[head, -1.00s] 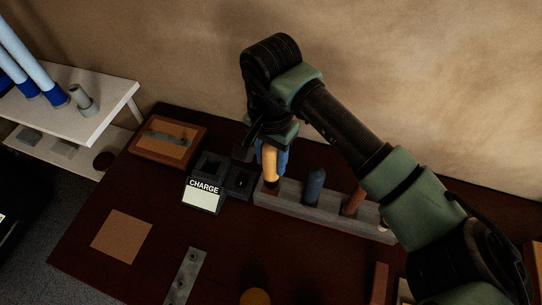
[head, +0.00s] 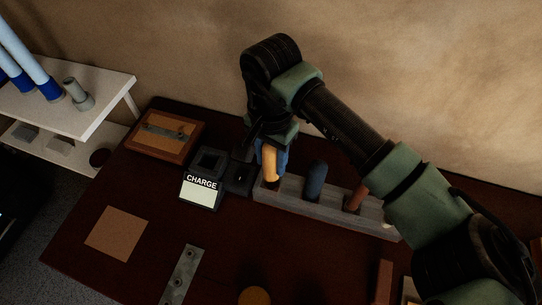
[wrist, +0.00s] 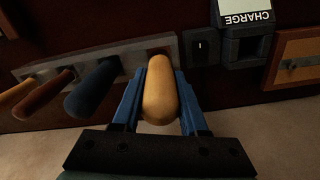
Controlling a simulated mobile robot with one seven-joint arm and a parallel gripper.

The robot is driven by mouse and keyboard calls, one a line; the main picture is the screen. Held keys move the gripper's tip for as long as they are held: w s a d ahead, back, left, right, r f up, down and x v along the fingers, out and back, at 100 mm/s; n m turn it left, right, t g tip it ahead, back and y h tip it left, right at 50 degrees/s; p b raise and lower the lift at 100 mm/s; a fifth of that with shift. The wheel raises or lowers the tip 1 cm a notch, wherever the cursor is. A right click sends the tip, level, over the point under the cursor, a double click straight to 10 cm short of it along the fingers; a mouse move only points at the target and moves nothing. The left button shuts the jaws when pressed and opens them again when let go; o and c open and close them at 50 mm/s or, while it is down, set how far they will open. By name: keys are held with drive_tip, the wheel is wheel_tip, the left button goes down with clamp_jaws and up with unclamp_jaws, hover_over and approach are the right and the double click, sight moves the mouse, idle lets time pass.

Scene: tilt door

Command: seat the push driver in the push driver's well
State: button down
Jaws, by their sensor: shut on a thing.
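A yellow-handled tool, which I take as the push driver (head: 270,163), is held roughly upright in my gripper. My gripper (wrist: 160,102) is shut on its handle, with one blue finger on each side, as the wrist view shows. The driver's lower end is at the left end of a grey rack (head: 293,200), over or in the end well. The rack also shows in the wrist view (wrist: 118,60). The handle hides most of that well, so I cannot tell how deep the driver sits.
A blue-handled tool (head: 316,178) and a red-brown one (head: 356,197) stand in the same rack. A charger labelled CHARGE (head: 201,190) is close left of the rack. A wooden tray (head: 166,134) lies farther left.

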drive_tip(key=shift+f+b, duration=0.95)
drive_tip(key=shift+f, duration=0.15)
drive_tip(key=shift+c, duration=1.8)
unclamp_jaws()
drive_tip(key=shift+r, duration=0.1)
wheel_tip(320, 180, up, 13)
drive_tip(key=shift+f, duration=0.1)
